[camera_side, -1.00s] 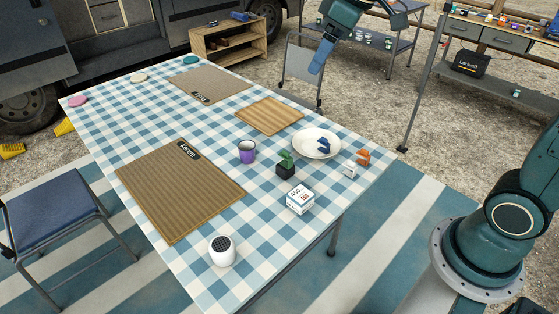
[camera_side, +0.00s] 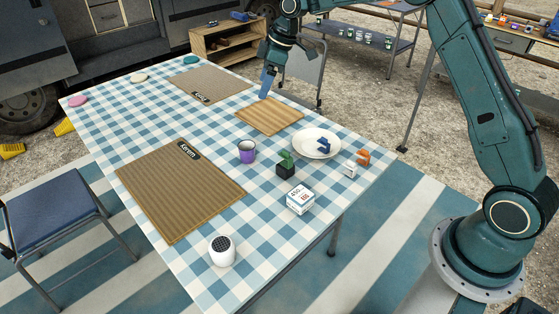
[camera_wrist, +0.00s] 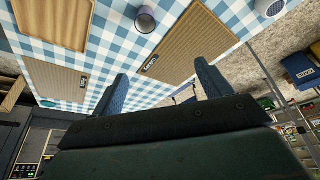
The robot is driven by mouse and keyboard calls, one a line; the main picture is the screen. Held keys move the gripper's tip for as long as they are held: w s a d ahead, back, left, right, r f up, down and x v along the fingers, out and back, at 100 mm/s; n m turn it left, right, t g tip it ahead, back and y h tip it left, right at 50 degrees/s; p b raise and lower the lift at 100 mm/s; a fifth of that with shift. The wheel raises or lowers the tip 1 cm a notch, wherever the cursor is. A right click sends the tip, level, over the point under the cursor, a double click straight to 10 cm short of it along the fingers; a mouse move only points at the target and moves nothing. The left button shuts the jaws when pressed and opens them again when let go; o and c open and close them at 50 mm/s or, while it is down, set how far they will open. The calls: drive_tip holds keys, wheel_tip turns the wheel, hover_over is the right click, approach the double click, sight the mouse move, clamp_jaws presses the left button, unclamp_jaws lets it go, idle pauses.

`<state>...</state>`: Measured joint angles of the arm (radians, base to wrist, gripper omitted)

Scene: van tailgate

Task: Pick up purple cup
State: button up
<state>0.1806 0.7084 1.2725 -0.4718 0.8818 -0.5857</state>
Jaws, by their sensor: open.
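The purple cup (camera_side: 247,151) stands upright on the checkered table (camera_side: 215,130), near its middle, between the large striped placemat and the black block with a green piece. In the wrist view the cup (camera_wrist: 145,19) shows near the top, its rim facing the camera. My gripper (camera_side: 265,94) is above the table's far right edge, beyond the small wooden mat, away from the cup. In the wrist view its two blue fingers (camera_wrist: 160,86) are spread wide with nothing between them.
Near the cup are a black block with a green piece (camera_side: 286,166), a white plate (camera_side: 317,144) with a blue piece, an orange piece (camera_side: 362,157) and a white box (camera_side: 300,199). A white speaker (camera_side: 222,250) stands at the near end. Placemats (camera_side: 180,190) lie flat.

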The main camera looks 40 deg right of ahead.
drive_tip(key=w+d+f+n+y, duration=0.1)
drive_tip(key=w+f, duration=0.2)
drive_tip(key=f, duration=0.4)
drive_tip(key=w+d+f+n, duration=0.1)
drive_tip(key=w+f, duration=0.2)
drive_tip(key=f, duration=0.5)
approach(241, 159)
drive_tip(key=shift+w+d+f+g, duration=0.15)
drive_tip(key=shift+w+d+f, duration=0.1)
drive_tip(key=shift+w+f, duration=0.2)
drive_tip(key=shift+w+d+f+g, duration=0.15)
drive_tip(key=shift+w+d+f, duration=0.1)
drive_tip(key=shift+w+f, duration=0.15)
drive_tip(key=shift+f, duration=0.1)
drive_tip(key=shift+a+x, duration=0.15)
drive_tip(key=shift+x, duration=1.15)
drive_tip(key=shift+a+x, duration=0.15)
drive_tip(key=shift+x, duration=1.15)
drive_tip(key=shift+s, duration=0.1)
drive_tip(key=c, duration=1.1)
drive_tip(key=shift+d+r, duration=0.1)
drive_tip(key=shift+r, duration=0.2)
drive_tip(key=shift+r, duration=4.9)
